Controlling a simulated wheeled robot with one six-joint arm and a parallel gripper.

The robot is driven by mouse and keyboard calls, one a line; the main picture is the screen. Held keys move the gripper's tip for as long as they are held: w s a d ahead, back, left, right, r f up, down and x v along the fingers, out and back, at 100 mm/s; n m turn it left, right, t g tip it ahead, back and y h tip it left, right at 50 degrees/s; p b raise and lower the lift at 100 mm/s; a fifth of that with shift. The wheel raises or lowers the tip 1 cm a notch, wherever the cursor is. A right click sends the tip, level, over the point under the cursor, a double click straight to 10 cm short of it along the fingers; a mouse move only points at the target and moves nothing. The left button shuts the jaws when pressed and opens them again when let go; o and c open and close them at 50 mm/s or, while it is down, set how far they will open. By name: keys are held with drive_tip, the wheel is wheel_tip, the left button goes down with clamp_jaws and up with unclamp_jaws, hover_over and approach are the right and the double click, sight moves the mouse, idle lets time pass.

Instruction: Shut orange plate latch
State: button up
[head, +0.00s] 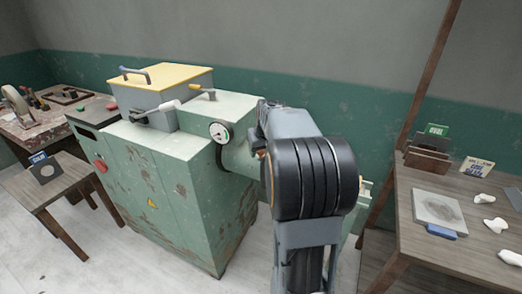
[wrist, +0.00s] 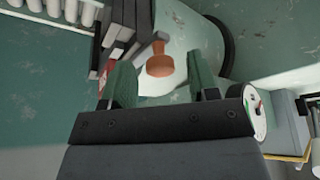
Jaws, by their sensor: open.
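An orange knob-shaped piece (wrist: 160,62), which looks like the orange plate latch, shows in the wrist view against the pale green machine. My gripper (wrist: 161,75) is open, with its two green fingers on either side of the line to the orange piece. No contact shows, and I cannot tell how far the fingertips are from it. In the head view my arm hides my gripper and most of this part of the machine. The pale green machine (head: 150,190) stands in the middle, with a round gauge (head: 219,132) on its side. I cannot tell the latch's position.
A wooden table (head: 420,230) at right holds a grey slab (head: 437,208) and several white clay pieces. A stool (head: 50,197) and a workbench (head: 55,118) stand at left. Dark bars (wrist: 122,25) lie close to the fingers. Floor is clear at lower left.

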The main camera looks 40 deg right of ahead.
drive_tip(key=shift+c, duration=0.4)
clamp_jaws()
